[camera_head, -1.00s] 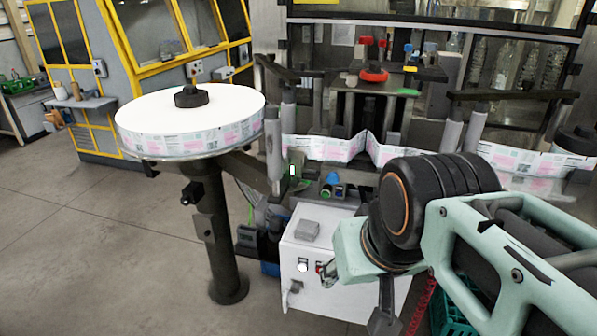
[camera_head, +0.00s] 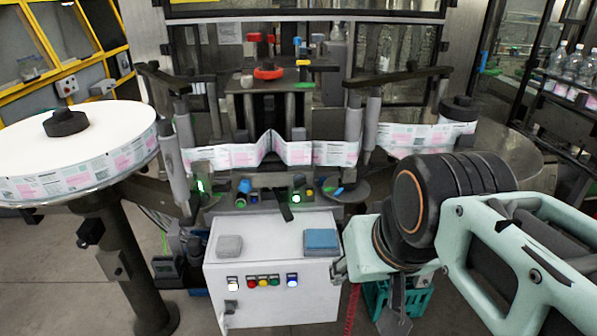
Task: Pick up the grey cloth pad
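The grey cloth pad (camera_head: 229,245) lies flat on the left part of the top of the white control box (camera_head: 272,229). A blue pad (camera_head: 322,240) lies on the right part of the same top. My arm comes in from the right.
The box front carries lit buttons (camera_head: 263,282). The labelling machine with its printed label strip (camera_head: 315,153) stands behind it. A large label reel (camera_head: 85,170) on a post is at the left. A green crate (camera_head: 408,298) is under my arm.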

